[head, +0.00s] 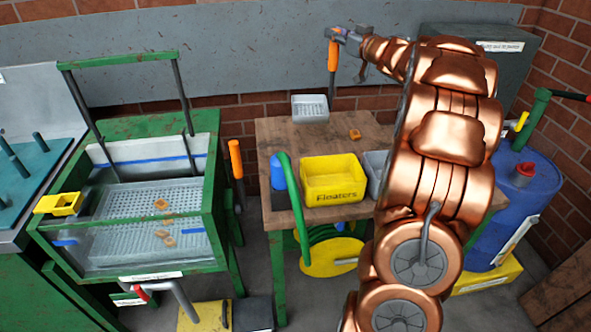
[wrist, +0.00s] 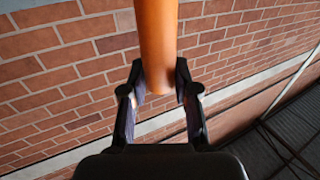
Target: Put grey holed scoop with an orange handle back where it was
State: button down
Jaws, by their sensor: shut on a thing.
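The grey holed scoop (head: 310,108) is in the head view by the back left corner of the wooden table. Its orange handle (head: 333,56) stands upright above it, joined by a dark shaft. My gripper (head: 343,36) is at the top of this handle, high above the table. In the wrist view my gripper (wrist: 158,95) is shut on the orange handle (wrist: 158,45), with one finger on each side. I cannot tell whether the scoop touches the table or hangs above it.
A green-framed tank (head: 195,262) with several brown pieces stands left, an orange handle (head: 236,160) upright at its right side. The table (head: 285,128) holds a yellow "Floaters" bin (head: 333,178), a grey bin (head: 375,165) and an orange-brown piece (head: 355,134). A blue drum (head: 525,190) stands right.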

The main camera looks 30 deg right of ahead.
jog(key=a+f+n+y+b, duration=0.1)
jog(key=a+f+b, duration=0.3)
jog(key=f, duration=1)
jog(key=shift+s+a+f+y+b, duration=0.25)
jog(key=shift+a+y+b, duration=0.15)
jog(key=shift+a+y, duration=0.55)
jog(key=shift+a+f, duration=0.1)
jog(key=c, duration=0.9)
grip_release()
jog(key=shift+o, duration=0.2)
jog(key=s+d+b, duration=0.1)
jog(key=s+d, duration=0.1)
jog(key=s, duration=0.9)
jog(key=shift+s, duration=0.4)
jog(key=shift+w+h, duration=0.1)
jog(key=shift+h, duration=0.25)
